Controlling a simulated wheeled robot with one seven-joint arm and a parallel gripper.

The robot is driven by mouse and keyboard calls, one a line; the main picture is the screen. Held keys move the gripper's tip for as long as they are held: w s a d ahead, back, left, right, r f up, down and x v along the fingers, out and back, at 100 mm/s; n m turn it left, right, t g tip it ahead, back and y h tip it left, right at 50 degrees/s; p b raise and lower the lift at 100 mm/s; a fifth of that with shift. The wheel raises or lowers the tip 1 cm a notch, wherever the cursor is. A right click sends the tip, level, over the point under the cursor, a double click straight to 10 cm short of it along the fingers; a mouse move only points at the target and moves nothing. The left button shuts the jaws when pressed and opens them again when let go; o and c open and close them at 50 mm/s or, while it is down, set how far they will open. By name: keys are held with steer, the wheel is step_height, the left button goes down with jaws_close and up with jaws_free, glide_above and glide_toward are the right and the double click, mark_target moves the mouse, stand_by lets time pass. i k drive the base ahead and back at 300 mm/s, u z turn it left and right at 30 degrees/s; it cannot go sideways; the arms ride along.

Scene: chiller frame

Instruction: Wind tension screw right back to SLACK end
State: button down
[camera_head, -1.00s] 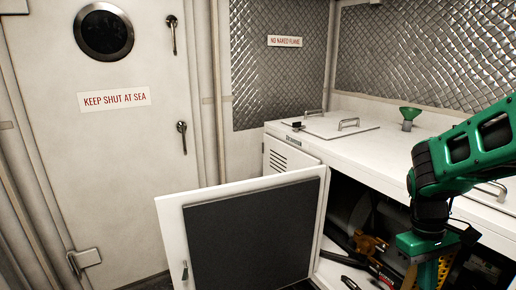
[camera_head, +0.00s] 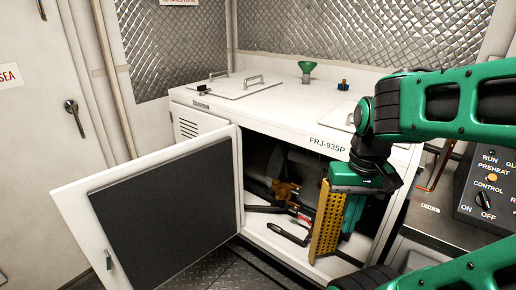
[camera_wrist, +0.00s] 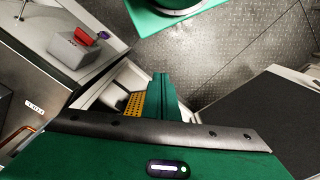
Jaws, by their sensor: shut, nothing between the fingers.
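The tension screw and its SLACK mark cannot be made out. The white chiller cabinet (camera_head: 320,141) stands open, with brown-orange machinery (camera_head: 286,190) in its dark interior. A yellow perforated panel (camera_head: 322,224) stands upright at the opening. My gripper (camera_head: 351,222) points down at the right of the opening, close beside this panel; touching or not I cannot tell. The gripper is shut and empty. In the wrist view the green gripper (camera_wrist: 164,96) shows beyond my wrist housing, with the yellow panel (camera_wrist: 134,104) to its left. Its fingertips are not clearly seen.
The open cabinet door (camera_head: 160,210) swings out to the left. A green funnel (camera_head: 307,70) and a small blue item (camera_head: 343,85) stand on the cabinet top. A control panel (camera_head: 490,190) is at the right. Several dark-handled tools (camera_head: 288,234) lie on the cabinet floor.

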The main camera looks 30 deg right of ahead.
mark_target(369, 204)
steer(key=u, duration=0.05)
steer(key=k, duration=1.15)
steer(key=z, duration=0.6)
steer(key=i, duration=0.7)
steer(key=z, duration=0.15)
